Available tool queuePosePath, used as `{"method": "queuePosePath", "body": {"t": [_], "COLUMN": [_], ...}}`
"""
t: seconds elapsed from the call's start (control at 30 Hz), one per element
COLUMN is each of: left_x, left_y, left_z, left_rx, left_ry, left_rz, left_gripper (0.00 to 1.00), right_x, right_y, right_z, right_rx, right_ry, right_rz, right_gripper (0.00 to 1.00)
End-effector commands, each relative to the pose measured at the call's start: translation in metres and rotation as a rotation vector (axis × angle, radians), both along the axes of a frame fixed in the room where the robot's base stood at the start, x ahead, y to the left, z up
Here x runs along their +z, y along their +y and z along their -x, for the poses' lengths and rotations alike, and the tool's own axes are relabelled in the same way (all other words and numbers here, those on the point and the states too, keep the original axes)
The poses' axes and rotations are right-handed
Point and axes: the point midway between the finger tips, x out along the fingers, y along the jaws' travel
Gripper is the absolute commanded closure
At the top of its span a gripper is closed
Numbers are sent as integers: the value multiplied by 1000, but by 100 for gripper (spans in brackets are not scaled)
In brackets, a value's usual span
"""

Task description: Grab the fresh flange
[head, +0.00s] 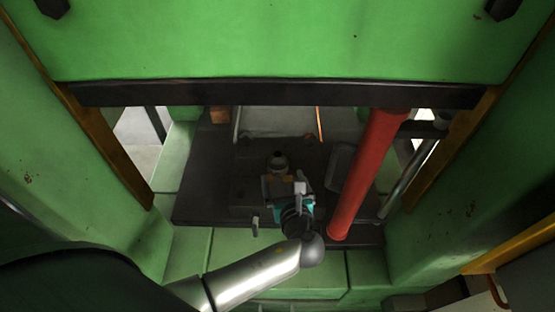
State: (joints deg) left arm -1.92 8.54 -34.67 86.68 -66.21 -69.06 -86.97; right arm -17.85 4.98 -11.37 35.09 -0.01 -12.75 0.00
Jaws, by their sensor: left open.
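A small round grey piece (278,161), which looks like the flange, stands on the dark plate (208,190) in the middle of the head view. My left arm comes in from the lower left, and my left gripper (277,178) points away from me, just short of the round piece. The gripper is open. The picture is too small and dark to tell whether the fingers touch the piece or stand apart from it. The lower part of the piece is partly hidden by the gripper. My right gripper is not in view.
A thick red cylinder (367,178) slants down just right of the gripper. A dark crossbar (270,94) under a green panel (290,40) spans the opening above. Green walls (75,150) close in on both sides. The plate's left part is bare.

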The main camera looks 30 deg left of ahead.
Motion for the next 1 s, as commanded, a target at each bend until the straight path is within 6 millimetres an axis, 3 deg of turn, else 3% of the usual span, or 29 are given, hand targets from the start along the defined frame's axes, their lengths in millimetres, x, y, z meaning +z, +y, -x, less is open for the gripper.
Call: {"method": "queuePosePath", "body": {"t": [0.1,0.37,0.67,1.0], "left_x": [-9,-14,-24,-25], "left_y": [13,23,44,48], "left_z": [-17,-32,-67,-71], "left_rx": [1,2,2,1], "left_ry": [-1,-2,0,0], "left_rz": [-2,1,-1,1], "left_gripper": [0,0,0,2], "right_x": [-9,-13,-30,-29], "right_y": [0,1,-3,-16], "right_z": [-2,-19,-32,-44], "right_rx": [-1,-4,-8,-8], "right_ry": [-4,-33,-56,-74], "right_rz": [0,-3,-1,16], "right_gripper": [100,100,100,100]}}
